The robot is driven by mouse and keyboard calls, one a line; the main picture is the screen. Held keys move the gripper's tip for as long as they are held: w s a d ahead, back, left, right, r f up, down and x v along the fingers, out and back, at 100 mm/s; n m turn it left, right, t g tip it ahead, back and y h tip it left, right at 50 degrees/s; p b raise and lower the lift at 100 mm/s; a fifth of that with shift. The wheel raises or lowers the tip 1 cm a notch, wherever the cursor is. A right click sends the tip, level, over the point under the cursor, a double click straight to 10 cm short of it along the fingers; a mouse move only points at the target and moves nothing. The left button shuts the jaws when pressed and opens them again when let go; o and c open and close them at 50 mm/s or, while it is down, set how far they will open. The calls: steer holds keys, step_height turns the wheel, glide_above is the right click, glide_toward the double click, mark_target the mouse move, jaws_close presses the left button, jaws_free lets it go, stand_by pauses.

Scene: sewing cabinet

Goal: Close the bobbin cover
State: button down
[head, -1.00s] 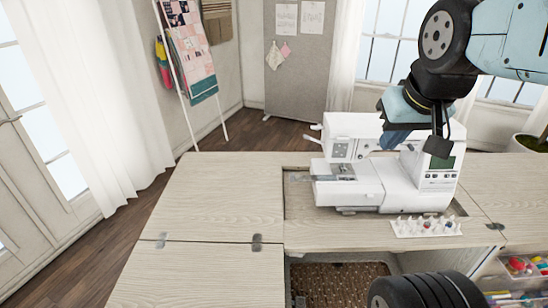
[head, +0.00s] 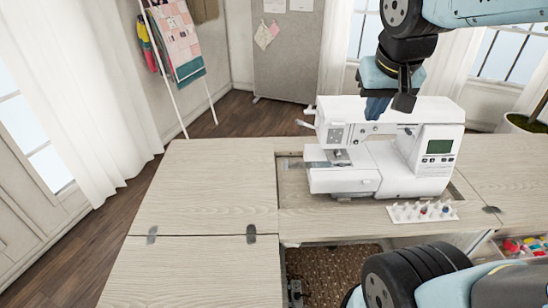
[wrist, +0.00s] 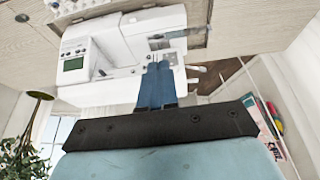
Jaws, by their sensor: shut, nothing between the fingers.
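The white sewing machine (head: 400,180) stands in the recess of the wooden cabinet, its needle end on the left; it also shows in the wrist view (wrist: 110,75). A grey, partly see-through plate (head: 314,153) shows by the needle end and in the wrist view (wrist: 197,37). I cannot tell whether it is the bobbin cover or how that cover stands. My gripper (head: 375,110) has blue fingers pointing down at the machine's top. In the wrist view its fingers (wrist: 159,66) are together and empty, overlapping the machine's needle end. Contact cannot be told.
A tray of thread spools (head: 422,212) lies in front of the machine. The cabinet top (head: 205,185) to the left is clear. An open compartment (head: 330,270) is below the front edge. Bins of colourful supplies (head: 520,247) are at the right.

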mark_target(304, 165)
steer(key=w+a+f+m+g+h, duration=0.1)
steer(key=w+a+f+g+h, duration=0.15)
steer(key=w+a+f, duration=0.75)
steer(key=w+a+f+t+h, duration=0.1)
steer(key=w+a+f, duration=0.3)
steer(key=a+f, duration=0.3)
steer(key=w+a+f+t+h, duration=0.1)
steer(key=w+a+f+h, duration=0.2)
steer(key=a, duration=0.6)
steer(key=w+d+f+y, duration=0.1)
steer(key=w+d+f, duration=0.2)
steer(key=d+f, duration=0.6)
steer(key=shift+w, duration=0.35)
steer(key=shift+f, duration=0.1)
steer(key=d, duration=0.7)
steer(key=shift+s+d, duration=0.15)
steer(key=shift+d, duration=0.2)
